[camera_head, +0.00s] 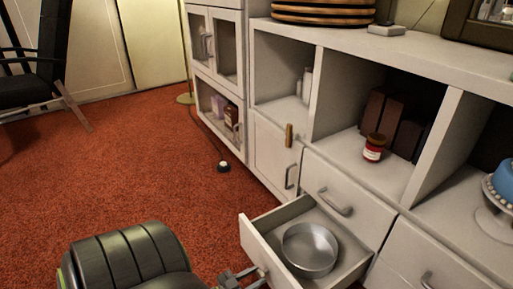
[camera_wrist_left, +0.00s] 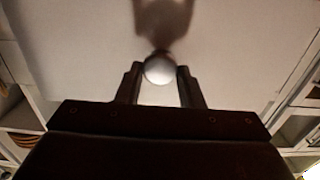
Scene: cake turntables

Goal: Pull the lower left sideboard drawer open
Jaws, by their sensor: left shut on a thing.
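The lower left drawer (camera_head: 257,245) of the white sideboard stands pulled out, with a round silver cake tin (camera_head: 310,249) inside it. My left gripper (camera_head: 256,275) is at the outer face of the drawer front, low in the head view. In the left wrist view, its two fingers (camera_wrist_left: 160,84) are shut on the drawer's metal handle (camera_wrist_left: 160,69), seen end-on as a bright round shape before the pale drawer front. Most of the handle is hidden in the head view. My right gripper is not in view.
Above the open drawer is a shut drawer with a handle (camera_head: 335,203). Another shut drawer (camera_head: 425,262) is to the right. A red jar (camera_head: 374,147) stands on the shelf above. A small dark object (camera_head: 223,167) lies on the red carpet (camera_head: 130,165), which is otherwise clear.

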